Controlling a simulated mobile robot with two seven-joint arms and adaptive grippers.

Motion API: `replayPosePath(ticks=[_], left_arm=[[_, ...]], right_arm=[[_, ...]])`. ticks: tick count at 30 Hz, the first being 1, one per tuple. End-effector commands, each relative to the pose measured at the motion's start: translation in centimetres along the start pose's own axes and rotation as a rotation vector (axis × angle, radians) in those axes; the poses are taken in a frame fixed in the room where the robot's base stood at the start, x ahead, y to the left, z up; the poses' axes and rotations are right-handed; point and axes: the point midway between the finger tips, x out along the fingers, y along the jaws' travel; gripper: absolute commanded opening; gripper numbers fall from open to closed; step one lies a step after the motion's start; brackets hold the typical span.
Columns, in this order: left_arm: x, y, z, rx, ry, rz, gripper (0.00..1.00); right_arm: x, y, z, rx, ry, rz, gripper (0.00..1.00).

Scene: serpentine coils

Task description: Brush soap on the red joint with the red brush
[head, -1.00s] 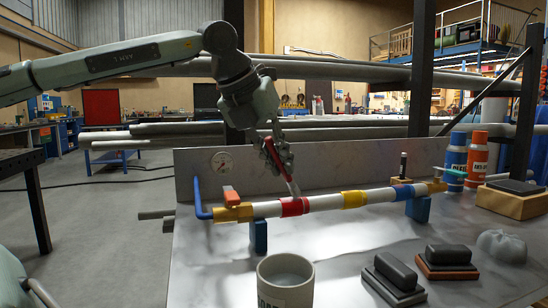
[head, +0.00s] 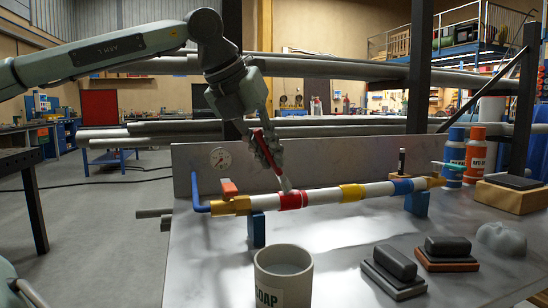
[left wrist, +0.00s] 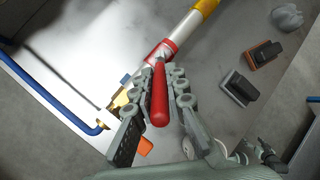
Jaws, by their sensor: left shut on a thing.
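My left gripper (head: 266,148) is shut on the red brush (head: 269,151), whose handle slants down toward the pipe. The brush's pale tip (head: 285,184) is at the upper edge of the red joint (head: 293,200) on the white pipe and looks to touch it. In the left wrist view, the red brush handle (left wrist: 159,98) lies between the fingers, and the red joint (left wrist: 161,51) is just beyond it. The soap cup (head: 283,275) stands at the front of the bench.
The pipe also carries a yellow joint (head: 352,192) and a blue joint (head: 402,186). A red-orange valve handle (head: 228,187) is at its left end. Dark blocks (head: 395,262) lie front right, and bottles (head: 476,155) stand behind.

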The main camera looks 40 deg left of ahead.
Motion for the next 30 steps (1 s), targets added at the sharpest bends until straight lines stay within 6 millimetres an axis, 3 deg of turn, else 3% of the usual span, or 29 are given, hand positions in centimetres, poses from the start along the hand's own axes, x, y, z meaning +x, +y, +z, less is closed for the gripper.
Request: replayPosePath(ticks=[16, 30], left_arm=[[-0.9, 1.6, -1.0, 0.0, -0.001, 0.0, 0.0], [-1.9, 1.4, -0.4, 0.0, 0.0, 0.0, 0.0]], right_arm=[[1.6, -0.3, 0.5, 0.0, 0.0, 0.0, 0.84], [0.8, -0.2, 0.2, 0.0, 0.0, 0.0, 0.84]])
